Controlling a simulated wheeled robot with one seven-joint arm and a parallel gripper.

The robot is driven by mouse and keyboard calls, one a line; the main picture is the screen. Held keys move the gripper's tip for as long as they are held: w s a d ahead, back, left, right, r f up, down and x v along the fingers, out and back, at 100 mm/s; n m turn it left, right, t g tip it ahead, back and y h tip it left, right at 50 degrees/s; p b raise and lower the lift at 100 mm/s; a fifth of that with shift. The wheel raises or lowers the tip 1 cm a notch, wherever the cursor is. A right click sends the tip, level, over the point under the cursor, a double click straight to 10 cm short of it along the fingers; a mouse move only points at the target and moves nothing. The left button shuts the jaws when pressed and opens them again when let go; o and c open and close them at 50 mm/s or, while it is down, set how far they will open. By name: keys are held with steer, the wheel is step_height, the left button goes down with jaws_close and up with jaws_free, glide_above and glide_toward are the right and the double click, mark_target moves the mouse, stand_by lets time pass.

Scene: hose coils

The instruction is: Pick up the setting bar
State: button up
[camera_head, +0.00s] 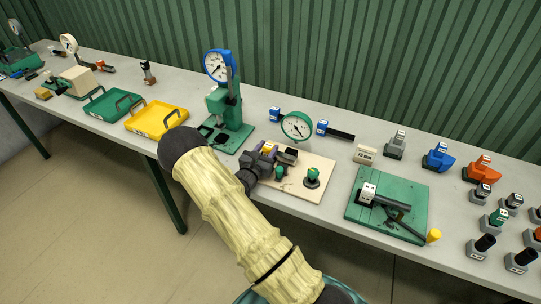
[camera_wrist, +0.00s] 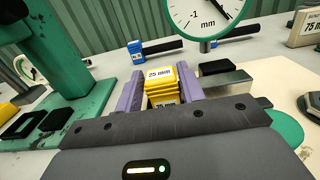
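A yellow stepped bar marked "25 mm" (camera_wrist: 162,88), which looks like the setting bar, stands between the purple fingers of my gripper (camera_wrist: 160,92). Narrow gaps show between it and both fingers, so my gripper is open around it. In the head view, my gripper (camera_head: 264,152) is at the left end of a pale board (camera_head: 313,187), and only a little of the yellow bar (camera_head: 268,147) shows. The lower part of the bar is hidden behind my gripper body in the wrist view.
A green dial gauge (camera_head: 297,126) rises just behind my gripper. A grey block with a dark end (camera_wrist: 225,80) is close on the right. A green stand with a blue dial (camera_head: 218,66) is on the left.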

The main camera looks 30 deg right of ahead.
jaws_close()
steer(key=shift+r, duration=0.2)
step_height(320, 180, up, 10)
steer(key=shift+f+b, duration=0.15)
steer(key=shift+b, duration=0.6)
